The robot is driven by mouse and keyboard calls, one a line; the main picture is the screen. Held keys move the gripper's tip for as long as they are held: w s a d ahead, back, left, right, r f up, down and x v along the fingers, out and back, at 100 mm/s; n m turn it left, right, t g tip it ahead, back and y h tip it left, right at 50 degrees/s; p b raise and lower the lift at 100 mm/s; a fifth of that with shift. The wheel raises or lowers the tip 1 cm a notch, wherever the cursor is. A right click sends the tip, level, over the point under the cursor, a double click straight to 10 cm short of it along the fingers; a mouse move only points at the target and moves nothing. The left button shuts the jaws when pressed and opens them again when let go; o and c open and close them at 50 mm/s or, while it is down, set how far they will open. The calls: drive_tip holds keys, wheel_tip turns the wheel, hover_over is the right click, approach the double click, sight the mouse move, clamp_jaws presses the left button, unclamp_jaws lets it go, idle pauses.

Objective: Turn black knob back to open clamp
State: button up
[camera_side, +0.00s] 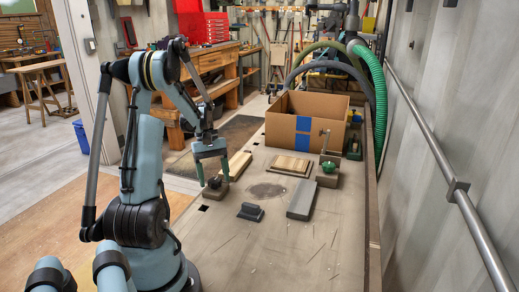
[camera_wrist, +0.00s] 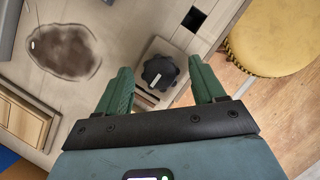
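The black knob (camera_wrist: 159,72) sits on a small grey-beige base block (camera_wrist: 178,53) in the wrist view. In the side view the knob (camera_side: 215,183) is a small dark shape on the bench below my gripper. My gripper (camera_side: 211,173) points down over it. In the wrist view my gripper (camera_wrist: 161,66) is open, with one green finger on each side of the knob and a visible gap on both sides. Whether the fingertips are level with the knob or just above it I cannot tell. No clamp jaw or clamped part is clear beside this knob.
A wooden strip (camera_side: 240,163) lies close behind my gripper. Stacked boards (camera_side: 290,166), a grey bar (camera_side: 302,200), a dark block (camera_side: 250,212) and a green-knobbed fixture (camera_side: 328,168) stand to the right. A cardboard box (camera_side: 282,133) is behind. The bench front (camera_side: 290,250) is clear.

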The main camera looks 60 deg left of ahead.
drive_tip(key=shift+r, duration=0.1)
drive_tip(key=v, duration=1.2)
drive_tip(key=w+d+r+m+t+y, duration=0.15)
drive_tip(key=w+d+m, duration=0.3)
drive_tip(key=d, duration=0.45)
drive_tip(key=w+d+r+m+y, duration=0.1)
drive_tip(key=w+d+m+y, duration=0.3)
drive_tip(key=d, duration=0.5)
drive_tip(key=d+f+m+t+h, duration=0.1)
drive_tip(key=d+f+m+t, duration=0.2)
drive_tip(key=d, duration=1.4)
drive_tip(key=m+t, duration=0.3)
drive_tip(key=m, duration=0.3)
drive_tip(key=shift+s, duration=0.15)
